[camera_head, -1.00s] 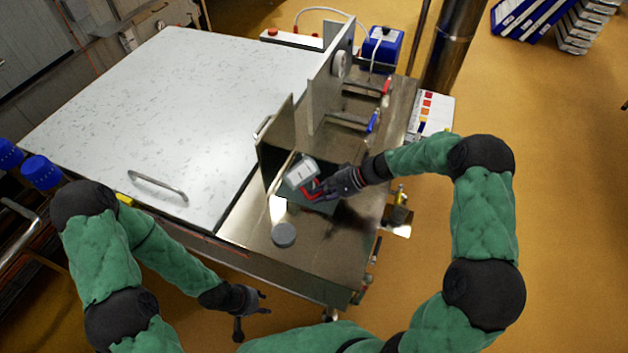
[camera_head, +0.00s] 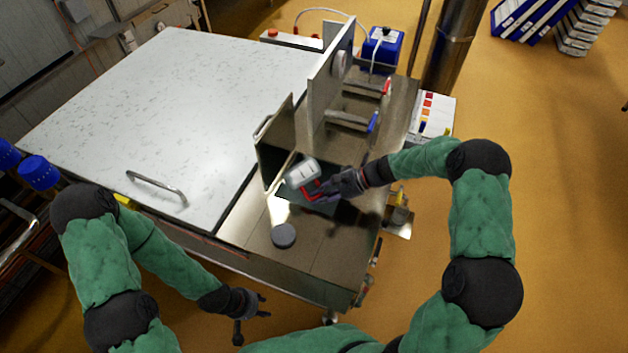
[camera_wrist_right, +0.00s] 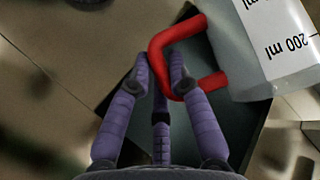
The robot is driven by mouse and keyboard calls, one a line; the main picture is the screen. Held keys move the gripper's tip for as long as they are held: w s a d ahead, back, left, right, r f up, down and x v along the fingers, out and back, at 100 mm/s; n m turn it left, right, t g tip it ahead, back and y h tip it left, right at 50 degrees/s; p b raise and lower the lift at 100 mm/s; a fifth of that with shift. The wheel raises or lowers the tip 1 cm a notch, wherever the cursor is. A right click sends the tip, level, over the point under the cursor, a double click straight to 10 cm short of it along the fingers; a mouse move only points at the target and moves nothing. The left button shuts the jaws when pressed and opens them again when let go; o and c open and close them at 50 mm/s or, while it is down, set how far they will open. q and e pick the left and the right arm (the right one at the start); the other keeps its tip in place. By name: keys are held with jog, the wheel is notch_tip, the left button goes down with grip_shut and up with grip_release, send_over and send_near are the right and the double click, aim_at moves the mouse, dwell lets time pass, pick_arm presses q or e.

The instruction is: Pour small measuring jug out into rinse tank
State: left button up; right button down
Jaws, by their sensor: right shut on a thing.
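The small measuring jug (camera_head: 301,173) is a pale, see-through vessel with a red handle, held tilted above the dark opening in the steel bench. In the right wrist view the jug (camera_wrist_right: 270,45) shows a white label reading 200 ml. My right gripper (camera_head: 325,188) is shut on the red handle; in the wrist view its fingers (camera_wrist_right: 165,85) close around that handle. The dark opening (camera_head: 290,199), perhaps the rinse tank, lies below the jug; its inside is mostly hidden. My left gripper (camera_head: 262,306) is empty, its fingers apart, in front of the bench. The jug's contents cannot be seen.
An upright steel panel (camera_head: 276,140) stands behind the jug. Taps with red (camera_head: 387,87) and blue (camera_head: 372,122) handles are further back. A large white cover (camera_head: 170,110) fills the left.

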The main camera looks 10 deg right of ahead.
jog(key=shift+r+y, duration=0.15)
jog(key=shift+y, duration=0.45)
jog(key=shift+f+m+g+y+b, duration=0.3)
jog(key=shift+f+m+y+b, duration=0.3)
jog(key=shift+b, duration=0.45)
jog(key=shift+r+y, duration=0.3)
jog(key=shift+r, duration=0.1)
jog(key=shift+r+y, duration=0.6)
jog(key=shift+r, duration=0.2)
jog(key=shift+d+r+m+y, duration=0.1)
jog(key=shift+r+m+y, duration=0.15)
jog(key=shift+m+y, duration=0.45)
dwell(0.6)
jog(key=shift+r+y, duration=0.3)
jog(key=shift+w+d+r+m+y, duration=0.1)
jog(key=shift+r+m+y, duration=0.2)
jog(key=shift+r+y, duration=0.35)
jog(key=shift+r, duration=0.1)
dwell(0.9)
